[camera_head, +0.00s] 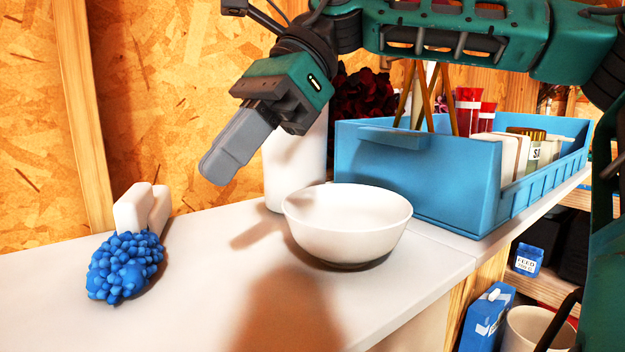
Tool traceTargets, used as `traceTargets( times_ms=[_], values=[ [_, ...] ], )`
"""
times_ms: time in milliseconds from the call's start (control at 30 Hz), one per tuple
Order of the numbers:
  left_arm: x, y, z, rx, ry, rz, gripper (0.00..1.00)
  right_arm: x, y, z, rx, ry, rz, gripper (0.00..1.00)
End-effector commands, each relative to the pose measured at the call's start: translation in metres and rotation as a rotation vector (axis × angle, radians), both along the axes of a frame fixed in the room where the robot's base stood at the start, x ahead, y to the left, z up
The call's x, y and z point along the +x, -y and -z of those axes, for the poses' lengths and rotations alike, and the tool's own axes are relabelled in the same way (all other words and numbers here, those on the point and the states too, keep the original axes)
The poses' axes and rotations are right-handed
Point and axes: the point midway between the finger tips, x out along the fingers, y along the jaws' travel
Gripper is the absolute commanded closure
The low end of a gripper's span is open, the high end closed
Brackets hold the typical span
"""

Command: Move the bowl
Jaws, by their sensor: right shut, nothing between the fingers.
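A white bowl (345,240) stands upright on the white worktop (215,285), left of the blue crate. My right gripper (214,172) hangs above the worktop, up and to the left of the bowl, apart from it. Its grey fingers are shut with nothing between them and point down to the left. The arm comes in from the right across the top of the picture. My left gripper is not in view.
A blue crate (440,190) with jars and boxes stands right of the bowl. A white cylinder (285,165) stands behind the bowl. A blue knobbly brush-like object (125,265) with a white handle lies at the left. The worktop between it and the bowl is clear.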

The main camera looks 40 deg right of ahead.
Motion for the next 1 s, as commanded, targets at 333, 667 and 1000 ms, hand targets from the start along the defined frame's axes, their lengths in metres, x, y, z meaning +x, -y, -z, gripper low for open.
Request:
traceTargets(
  times_ms=[333,667,1000],
  values=[
    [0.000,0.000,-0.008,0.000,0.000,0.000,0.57,-0.008,0.078,-0.002,0.005,0.003,0.003,1.00],
    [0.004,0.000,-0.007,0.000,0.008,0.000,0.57,-0.013,0.108,0.036,0.001,-0.002,-0.001,1.00],
    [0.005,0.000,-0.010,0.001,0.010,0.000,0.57,-0.011,0.098,0.050,-0.001,0.000,-0.001,1.00]
  ],
)
